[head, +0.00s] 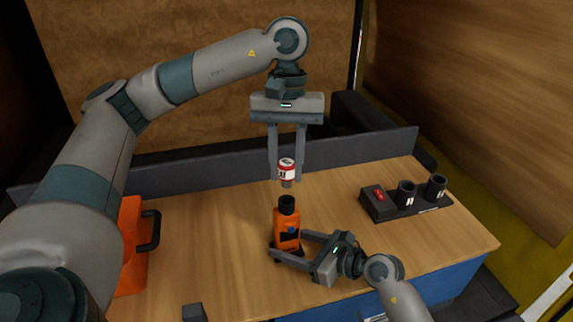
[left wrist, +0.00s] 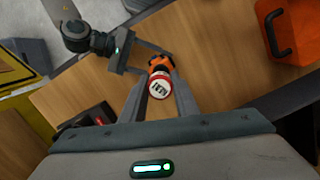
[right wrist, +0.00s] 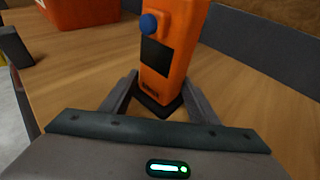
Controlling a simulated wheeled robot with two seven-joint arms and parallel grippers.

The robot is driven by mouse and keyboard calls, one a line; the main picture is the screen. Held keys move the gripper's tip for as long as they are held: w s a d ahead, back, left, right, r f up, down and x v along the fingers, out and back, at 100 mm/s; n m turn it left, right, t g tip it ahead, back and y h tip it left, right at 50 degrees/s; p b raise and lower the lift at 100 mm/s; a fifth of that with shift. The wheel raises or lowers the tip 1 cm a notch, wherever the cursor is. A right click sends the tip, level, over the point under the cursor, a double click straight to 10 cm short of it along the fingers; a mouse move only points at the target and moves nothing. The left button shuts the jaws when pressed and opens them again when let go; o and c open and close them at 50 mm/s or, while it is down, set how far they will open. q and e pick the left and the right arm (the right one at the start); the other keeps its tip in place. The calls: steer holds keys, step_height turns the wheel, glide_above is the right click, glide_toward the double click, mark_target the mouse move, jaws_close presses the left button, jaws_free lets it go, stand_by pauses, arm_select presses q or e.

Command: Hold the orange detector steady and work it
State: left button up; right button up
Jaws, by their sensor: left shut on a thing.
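The orange detector (head: 287,232) stands upright on the wooden table, with a dark top and a dark base. In the right wrist view its front (right wrist: 168,65) shows a blue knob and a dark panel. My right gripper (head: 286,254) is low at the table, its fingers closed on both sides of the detector's lower part. My left gripper (head: 286,172) points straight down above the detector, shut on a small red-and-white canister (head: 286,170). The canister is apart from the detector's top, with a small gap below it. The canister's labelled top faces the left wrist camera (left wrist: 160,86).
A dark block with a red label (head: 379,203) and two black cups (head: 406,194) stand at the right of the table. An orange case (head: 132,245) with a dark handle is at the left. A grey panel (head: 200,172) runs along the back edge.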

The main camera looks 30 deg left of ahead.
mark_target(287, 187)
arm_select(q)
steer(key=shift+f, duration=1.55)
steer(key=shift+f, duration=1.45)
stand_by(1.5)
steer(key=shift+r, duration=0.35)
stand_by(1.9)
stand_by(0.3)
steer(key=o, duration=1.2)
steer(key=shift+c, duration=0.2)
